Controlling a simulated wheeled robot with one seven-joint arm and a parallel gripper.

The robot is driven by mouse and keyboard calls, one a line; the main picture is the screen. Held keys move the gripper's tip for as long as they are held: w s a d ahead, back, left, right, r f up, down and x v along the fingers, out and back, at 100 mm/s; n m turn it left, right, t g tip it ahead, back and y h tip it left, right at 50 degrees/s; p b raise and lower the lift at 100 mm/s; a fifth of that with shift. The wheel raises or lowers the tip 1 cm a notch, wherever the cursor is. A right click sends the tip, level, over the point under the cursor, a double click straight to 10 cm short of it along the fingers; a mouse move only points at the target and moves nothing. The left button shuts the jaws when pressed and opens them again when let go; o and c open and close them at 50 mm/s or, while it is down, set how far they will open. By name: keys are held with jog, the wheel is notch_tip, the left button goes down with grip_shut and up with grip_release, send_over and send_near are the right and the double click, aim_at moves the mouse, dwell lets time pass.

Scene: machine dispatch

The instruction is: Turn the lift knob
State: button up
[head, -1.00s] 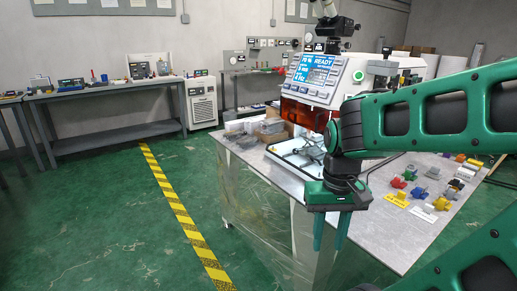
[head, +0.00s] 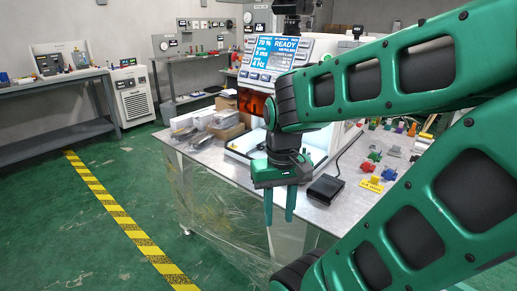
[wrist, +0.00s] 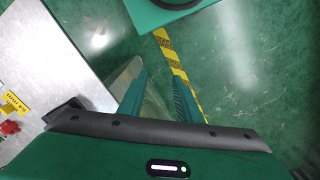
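I cannot make out which part is the lift knob; my arm covers much of the machine's right side. A small dark-and-green part (head: 357,31) shows above my arm at the machine's upper right. My gripper (head: 279,212) hangs pointing down in front of the table's near edge, below and apart from the machine. In the wrist view its two fingers (wrist: 158,100) are apart with nothing between them, above the floor.
The metal table (head: 222,162) carries clear packages and a cardboard box at left. A black box (head: 325,188) lies right of my gripper. Several small coloured parts (head: 375,156) and a yellow label (head: 371,186) lie farther right. Green floor with a striped line (head: 118,213) is free at left.

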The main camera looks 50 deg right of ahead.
jog(key=o, duration=0.3)
jog(key=shift+s+r, duration=0.1)
jog(key=shift+s, duration=0.15)
jog(key=w+d+f+m+g+h, duration=0.1)
jog(key=w+d+f+m+h, duration=0.1)
jog(key=w+d+m, duration=0.3)
jog(key=w+d+f+m+h, duration=0.1)
jog(key=w+d+f+h, duration=0.1)
jog(key=w+d, duration=0.35)
jog(key=m+h, duration=0.3)
jog(key=h, duration=0.7)
send_near(260, 147)
jog(key=s+d+f, duration=0.2)
jog(key=s+f, duration=0.1)
jog(key=s, duration=0.7)
jog(key=w+t+h, duration=0.1)
jog(key=w, duration=0.1)
jog(key=w+a+t+h, duration=0.1)
jog(key=w, duration=0.2)
jog(key=w+a+t+h, duration=0.1)
jog(key=w+h, duration=0.1)
jog(key=w, duration=0.1)
jog(key=shift+a+f+n+t, duration=0.1)
jog(key=shift+f+n+t, duration=0.3)
jog(key=d, duration=0.3)
jog(key=w+d, duration=0.1)
jog(key=d, duration=0.6)
jog(key=shift+w+d, duration=0.25)
jog(key=shift+c, duration=0.3)
jog(key=c, duration=1)
